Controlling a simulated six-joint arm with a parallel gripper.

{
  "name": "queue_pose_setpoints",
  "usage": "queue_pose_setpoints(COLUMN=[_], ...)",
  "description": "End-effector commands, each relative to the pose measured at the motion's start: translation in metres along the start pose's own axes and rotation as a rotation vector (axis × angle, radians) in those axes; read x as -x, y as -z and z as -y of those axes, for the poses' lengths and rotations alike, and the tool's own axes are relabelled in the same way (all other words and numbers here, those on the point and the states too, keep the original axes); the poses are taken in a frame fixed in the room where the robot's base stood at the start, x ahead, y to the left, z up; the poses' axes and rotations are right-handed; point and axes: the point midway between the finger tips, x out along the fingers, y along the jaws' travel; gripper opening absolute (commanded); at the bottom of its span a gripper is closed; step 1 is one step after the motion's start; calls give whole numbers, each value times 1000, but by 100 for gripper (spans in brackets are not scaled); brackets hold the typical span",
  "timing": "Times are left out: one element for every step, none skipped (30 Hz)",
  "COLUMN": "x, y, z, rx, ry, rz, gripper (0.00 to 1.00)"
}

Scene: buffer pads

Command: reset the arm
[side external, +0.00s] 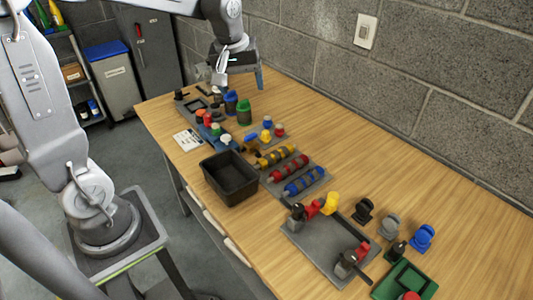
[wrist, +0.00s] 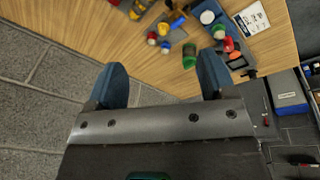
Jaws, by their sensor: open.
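My gripper (side external: 240,76) hangs over the far end of the wooden table, close to the block wall, in the side external view. In the wrist view my gripper (wrist: 163,80) shows two blue-grey fingers set wide apart with nothing between them. It is open and empty. Bare tabletop and part of the wall lie beyond the fingers. In the side external view a blue cup (side external: 231,103) and a green cup (side external: 244,113) stand on the table, nearer the camera than my gripper. The green cup also shows in the wrist view (wrist: 189,58), beside the right finger.
A black bin (side external: 230,179) stands at the table's front edge. Yellow, red and blue rollers (side external: 288,170) lie beside it. A grey tray (side external: 313,248) with small parts and a green tray (side external: 405,281) are at the near end. The block wall (side external: 400,90) borders the table's back.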

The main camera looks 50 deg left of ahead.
Motion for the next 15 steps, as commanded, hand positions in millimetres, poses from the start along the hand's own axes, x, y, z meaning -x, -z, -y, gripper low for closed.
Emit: queue_pose_setpoints(x=[15, 22, 30, 35, 40, 46, 49, 52, 54, 55, 56, 57, 57, 57, 56], y=[-20, -31, -45, -56, -66, -80, -90, -100, -112, -120, -128, -137, -143, -148, -154], z=[4, 7, 12, 16, 20, 26, 30, 35, 41, 46, 50, 56, 60, 63, 67], rx=[-87, -141, -213, -267, -321, -392, -444, -494, -561, -606, -648, -701, -735, -766, -802], ry=[-25, -37, -53, -64, -76, -91, -101, -110, -122, -130, -137, -146, -151, -156, -161], rz=[-24, -36, -52, -65, -80, -99, -113, -127, -144, -158, -171, -187, -198, -208, -219], gripper=[77, 77, 77, 77, 77, 77, 77, 77, 77, 77, 77, 77, 77, 77, 77])
